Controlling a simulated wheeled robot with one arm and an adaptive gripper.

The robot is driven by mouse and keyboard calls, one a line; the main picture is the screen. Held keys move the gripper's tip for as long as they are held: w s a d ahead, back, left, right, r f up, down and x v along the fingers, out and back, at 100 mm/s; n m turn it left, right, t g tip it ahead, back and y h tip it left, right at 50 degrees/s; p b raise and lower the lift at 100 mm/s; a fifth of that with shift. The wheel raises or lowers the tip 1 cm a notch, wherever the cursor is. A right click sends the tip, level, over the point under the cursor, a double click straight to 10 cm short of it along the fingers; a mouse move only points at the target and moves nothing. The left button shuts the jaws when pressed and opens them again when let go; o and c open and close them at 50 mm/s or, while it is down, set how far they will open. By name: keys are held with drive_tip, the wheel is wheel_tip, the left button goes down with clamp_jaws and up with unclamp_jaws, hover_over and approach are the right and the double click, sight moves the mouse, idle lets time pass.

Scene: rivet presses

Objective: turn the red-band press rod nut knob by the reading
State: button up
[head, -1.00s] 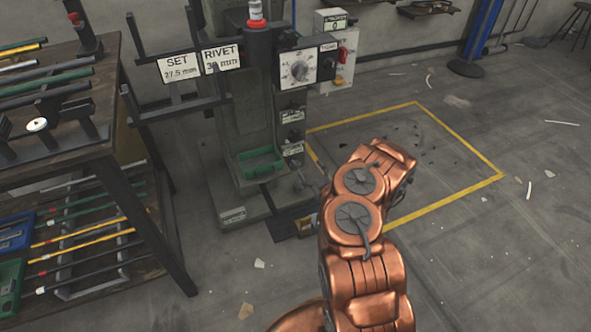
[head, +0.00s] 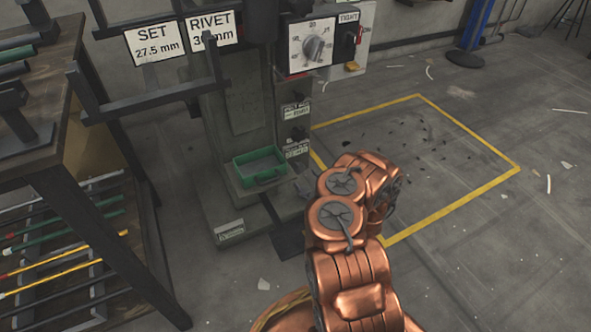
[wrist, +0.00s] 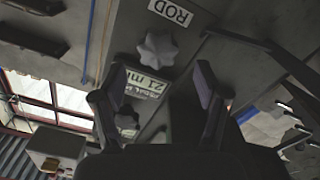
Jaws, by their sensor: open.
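The press (head: 232,120) stands left of centre in the head view; its top with the red band is out of frame. Its signs read SET 27.5 mm (head: 155,45) and RIVET, whose number is partly covered. In the wrist view a grey lobed knob (wrist: 156,50) sits below a ROD label (wrist: 171,11). A plate reading about 21 mm (wrist: 148,84) lies beside it, and a second lobed knob (wrist: 127,121) is lower. My gripper (wrist: 160,82) is open and empty; its fingers appear on either side below the ROD knob, apart from it. In the head view my arm mostly hides it.
A dial box (head: 312,47) with a round knob and a TIGHT switch box is on the press. A green tray (head: 259,167) sits at its base. A rack of rods (head: 70,240) stands close on the left.

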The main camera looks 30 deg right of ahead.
sight(300, 171)
drive_tip(key=w+b, duration=0.1)
drive_tip(key=w, duration=0.1)
drive_tip(key=w+b, duration=0.1)
drive_tip(key=w, duration=0.1)
drive_tip(key=w+d+b, duration=0.1)
drive_tip(key=w, duration=0.1)
drive_tip(key=shift+b, duration=0.4)
drive_tip(key=shift+w, duration=0.5)
drive_tip(key=shift+c, duration=0.3)
drive_tip(key=c, duration=1.1)
drive_tip(key=shift+a+r+m+p, duration=0.15)
drive_tip(key=shift+m+p, duration=0.25)
drive_tip(key=shift+p, duration=0.65)
